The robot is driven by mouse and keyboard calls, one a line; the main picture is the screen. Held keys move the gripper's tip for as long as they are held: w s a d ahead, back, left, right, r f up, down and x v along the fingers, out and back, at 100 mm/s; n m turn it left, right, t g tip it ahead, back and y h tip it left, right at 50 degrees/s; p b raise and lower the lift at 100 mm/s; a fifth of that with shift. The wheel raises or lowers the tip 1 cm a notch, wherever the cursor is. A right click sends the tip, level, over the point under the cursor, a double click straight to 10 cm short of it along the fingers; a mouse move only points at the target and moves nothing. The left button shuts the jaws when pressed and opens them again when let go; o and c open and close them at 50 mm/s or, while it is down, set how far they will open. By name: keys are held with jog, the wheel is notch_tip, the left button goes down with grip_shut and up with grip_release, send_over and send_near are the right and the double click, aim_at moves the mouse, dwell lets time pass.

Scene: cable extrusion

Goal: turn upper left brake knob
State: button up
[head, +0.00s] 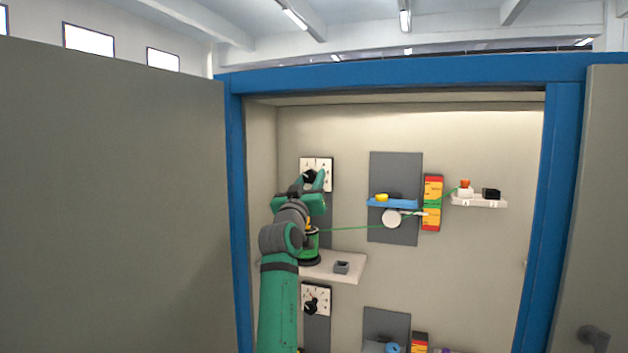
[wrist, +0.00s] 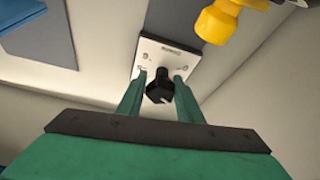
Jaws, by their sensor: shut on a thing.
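The upper left brake knob (wrist: 159,88) is black with a pale mark, on a white dial plate (wrist: 174,58). In the head view the plate (head: 324,169) is at the upper left of the open cabinet, and the knob (head: 309,177) is partly hidden by my gripper. My gripper (wrist: 158,92) has its two green fingers on either side of the knob and is shut on it. In the head view my gripper (head: 314,183) reaches up to the knob from below. The exact finger contact is hard to see.
A green spool (head: 311,246) stands on a shelf (head: 345,268) below, with a green cable running right past a white roller (head: 391,218). A blue shelf (head: 393,203) is to the right. A second dial (head: 316,300) sits lower. The cabinet's blue frame (head: 236,200) is at left.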

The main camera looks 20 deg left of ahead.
jog(key=shift+s+a+r, duration=0.2)
jog(key=shift+s, duration=0.05)
jog(key=shift+s+a+r, duration=0.15)
jog(key=shift+a+r, duration=0.05)
dwell(0.6)
jog(key=o, duration=1)
jog(key=shift+o, duration=0.2)
jog(key=shift+d+f, duration=0.15)
jog(key=shift+s+f, duration=0.1)
jog(key=shift+f, duration=0.1)
jog(key=v, duration=1)
jog(key=shift+s, duration=0.15)
jog(key=shift+d, duration=0.1)
